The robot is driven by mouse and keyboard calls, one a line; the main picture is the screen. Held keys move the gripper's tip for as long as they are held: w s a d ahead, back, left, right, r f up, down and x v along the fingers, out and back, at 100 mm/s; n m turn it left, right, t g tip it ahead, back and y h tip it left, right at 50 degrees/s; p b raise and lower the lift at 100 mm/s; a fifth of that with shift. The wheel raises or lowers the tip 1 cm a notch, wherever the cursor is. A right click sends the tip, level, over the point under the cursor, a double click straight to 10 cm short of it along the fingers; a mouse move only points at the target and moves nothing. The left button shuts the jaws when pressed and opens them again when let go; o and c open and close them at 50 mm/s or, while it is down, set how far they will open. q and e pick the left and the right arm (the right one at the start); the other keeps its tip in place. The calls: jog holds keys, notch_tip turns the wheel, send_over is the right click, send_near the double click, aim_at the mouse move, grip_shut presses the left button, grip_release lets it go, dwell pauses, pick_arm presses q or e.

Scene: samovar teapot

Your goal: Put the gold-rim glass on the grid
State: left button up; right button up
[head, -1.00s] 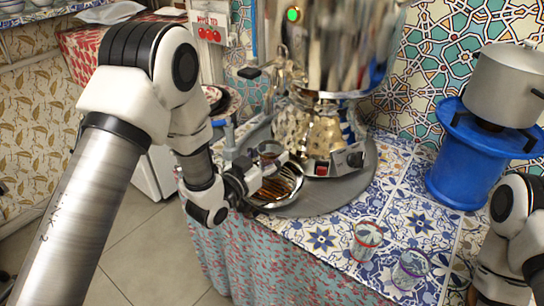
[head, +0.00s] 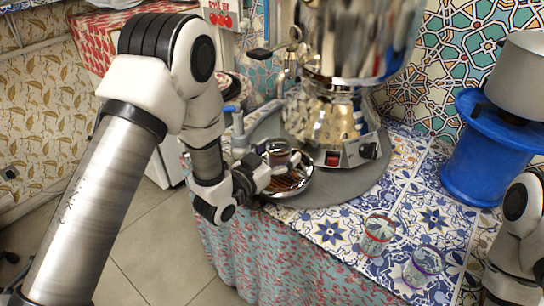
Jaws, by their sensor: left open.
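A small glass (head: 279,154) stands at the back part of the slatted grid in the round metal tray (head: 300,192), in front of the samovar. It looks upright; its rim colour is too small to tell for sure. My left gripper (head: 270,172) is open at the left of this glass, its fingers close beside it. Whether they touch it I cannot tell. The fingers hide part of the tray. My right gripper is out of view; only part of my right arm shows at the right edge.
A red-rimmed glass (head: 379,230) and a purple-rimmed glass (head: 425,264) stand on the tiled tabletop (head: 335,231) near its front edge. The samovar (head: 325,122) stands behind the tray. A blue stand (head: 470,165) with a pot (head: 520,72) is at the right.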

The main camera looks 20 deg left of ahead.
pick_arm(q)
jog(key=p+v, duration=0.1)
jog(key=v, duration=1.1)
jog(key=s+f+g+y, duration=0.25)
jog(key=f+g, duration=0.25)
jog(key=f, duration=0.7)
jog(key=s+a+f+n+g+y, duration=0.1)
jog(key=s+f+n+g+y, duration=0.1)
jog(key=s+f+g, duration=0.4)
jog(key=s+a+f+n+g+y, duration=0.1)
jog(key=s+a+f+n+g, duration=0.1)
jog(key=s+f+g, duration=0.4)
jog(key=s+f, duration=0.5)
jog(key=s, duration=0.4)
jog(key=shift+s+y, duration=0.25)
jog(key=shift+y, duration=0.1)
jog(key=shift+a+f, duration=0.1)
jog(key=shift+a, duration=0.05)
jog(key=shift+w, duration=0.1)
